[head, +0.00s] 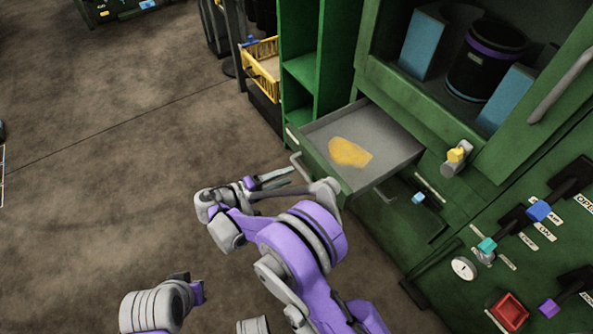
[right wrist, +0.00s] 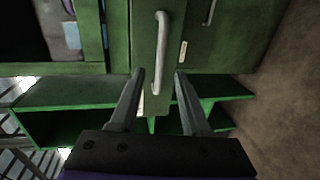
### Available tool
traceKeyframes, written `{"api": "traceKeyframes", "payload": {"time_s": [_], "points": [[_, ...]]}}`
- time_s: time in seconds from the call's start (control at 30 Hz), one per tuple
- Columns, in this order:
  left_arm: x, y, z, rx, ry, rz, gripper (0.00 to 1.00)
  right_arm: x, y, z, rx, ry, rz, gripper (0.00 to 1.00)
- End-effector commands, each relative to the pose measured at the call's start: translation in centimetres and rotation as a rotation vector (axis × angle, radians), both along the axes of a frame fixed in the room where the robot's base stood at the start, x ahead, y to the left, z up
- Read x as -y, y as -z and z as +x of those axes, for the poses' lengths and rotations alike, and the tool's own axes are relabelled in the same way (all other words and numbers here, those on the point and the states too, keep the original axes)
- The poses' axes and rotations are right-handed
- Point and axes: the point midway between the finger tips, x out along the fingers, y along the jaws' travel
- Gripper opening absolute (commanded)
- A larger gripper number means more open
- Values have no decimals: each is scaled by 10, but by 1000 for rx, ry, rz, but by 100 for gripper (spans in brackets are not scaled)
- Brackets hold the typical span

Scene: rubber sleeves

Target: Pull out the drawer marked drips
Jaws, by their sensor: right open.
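A green drawer (head: 398,152) with a grey inside stands pulled out from the green cabinet, with a yellow patch (head: 350,152) on its floor. A pale label (head: 292,139) on its front is too small to read. Its grey bar handle (head: 297,163) also shows in the right wrist view (right wrist: 162,45). My right gripper (head: 289,176) is open beside the handle. In the right wrist view, the handle's near end lies between the open fingertips (right wrist: 160,74), with no clear contact. Part of my left arm shows at bottom left; its fingers are hidden.
Another drawer handle (head: 384,196) is right of the open drawer, on a closed front. A control panel with levers and a gauge (head: 463,268) is farther right. Green shelves (head: 305,70) and a yellow basket (head: 262,62) stand behind.

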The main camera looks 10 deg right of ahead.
Motion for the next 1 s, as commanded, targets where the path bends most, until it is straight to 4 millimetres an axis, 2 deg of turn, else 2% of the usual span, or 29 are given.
{"api": "traceKeyframes", "payload": {"time_s": [0.1,0.3,0.87,1.0], "points": [[0,-4,0,1,0,0,0,-21,-5,-8,0,-3,1,47],[0,-5,0,2,0,0,0,-39,-9,-16,0,-1,0,47],[0,-5,0,2,0,0,0,-41,-9,-17,0,0,0,47],[0,-5,0,2,0,0,0,-33,-13,-16,-16,3,18,47]]}}
